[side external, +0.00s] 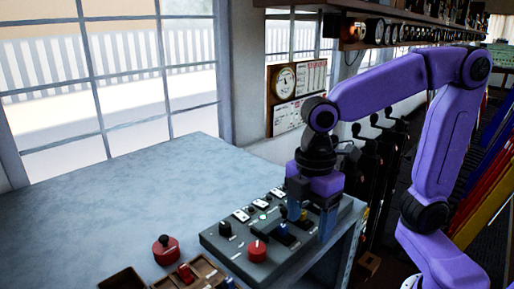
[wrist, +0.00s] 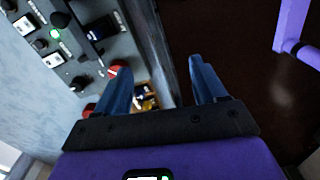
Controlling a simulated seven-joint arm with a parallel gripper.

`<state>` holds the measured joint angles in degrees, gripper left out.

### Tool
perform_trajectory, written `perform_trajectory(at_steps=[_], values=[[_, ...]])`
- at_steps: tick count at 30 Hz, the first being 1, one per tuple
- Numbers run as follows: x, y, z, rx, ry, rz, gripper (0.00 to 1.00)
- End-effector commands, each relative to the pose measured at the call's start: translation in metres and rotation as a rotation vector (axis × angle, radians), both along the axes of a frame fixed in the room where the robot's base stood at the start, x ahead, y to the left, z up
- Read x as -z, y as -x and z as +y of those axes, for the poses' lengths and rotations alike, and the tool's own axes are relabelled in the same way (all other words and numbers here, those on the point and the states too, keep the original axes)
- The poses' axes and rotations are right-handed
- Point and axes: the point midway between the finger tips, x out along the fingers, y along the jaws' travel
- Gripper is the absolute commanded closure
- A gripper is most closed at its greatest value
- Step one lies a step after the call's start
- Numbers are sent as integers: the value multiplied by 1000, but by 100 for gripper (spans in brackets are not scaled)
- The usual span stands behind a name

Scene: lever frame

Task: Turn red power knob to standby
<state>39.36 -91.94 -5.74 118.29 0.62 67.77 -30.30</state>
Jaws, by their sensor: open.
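A red knob (side external: 257,250) stands on the front part of the grey control panel (side external: 232,250). In the wrist view a red knob (wrist: 114,69) shows near the panel edge, partly hidden behind my left finger. My gripper (side external: 312,220) points down over the right end of the panel, to the right of the red knob. In the wrist view its two blue fingers (wrist: 161,68) are spread with nothing between them. I cannot tell whether a finger touches the panel. The knob's setting is too small to read.
A black knob (side external: 225,229), a lit green lamp (side external: 262,217) and several switches share the panel. Several dark levers stand behind my gripper. The table's left side is clear.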

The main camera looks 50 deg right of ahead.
Motion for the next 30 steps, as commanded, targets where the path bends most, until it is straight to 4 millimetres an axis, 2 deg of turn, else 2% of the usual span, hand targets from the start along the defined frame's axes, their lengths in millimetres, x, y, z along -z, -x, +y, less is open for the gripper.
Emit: perform_trajectory(at_steps=[12,21,27,30], values=[[35,54,-34,189,-11,-13,29],[55,81,-55,294,-21,-18,29],[64,94,-66,343,-26,-18,29],[61,85,-61,338,-27,-20,29]])
